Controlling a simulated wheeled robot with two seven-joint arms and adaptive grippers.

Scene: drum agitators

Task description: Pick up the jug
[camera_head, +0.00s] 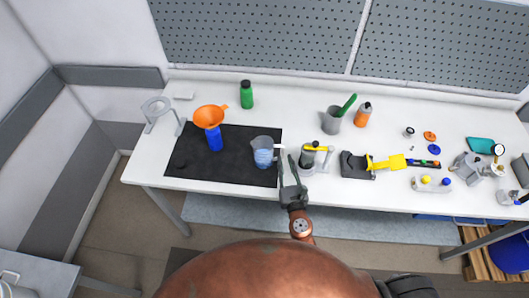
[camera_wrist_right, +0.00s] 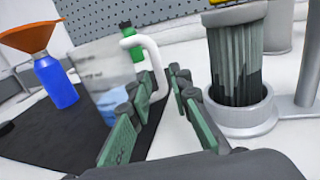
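The jug (camera_head: 263,153) is a clear pitcher with blue liquid and a white handle. It stands upright at the right side of the black mat (camera_head: 215,172). In the right wrist view the jug (camera_wrist_right: 105,75) is left of centre, its handle (camera_wrist_right: 155,62) pointing toward my fingers. My right gripper (camera_head: 288,163) is just right of the jug. In the wrist view its two green-padded fingers (camera_wrist_right: 161,82) are spread apart, with the lower handle appearing between them; contact cannot be told. My left gripper is not in view.
A grey holder (camera_wrist_right: 240,110) with a dark cylinder stands close right of my gripper. A blue bottle (camera_head: 214,139) with an orange funnel (camera_head: 209,116) stands left of the jug. A green bottle (camera_head: 246,95) is behind. A yellow tool (camera_head: 388,162) lies further right.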

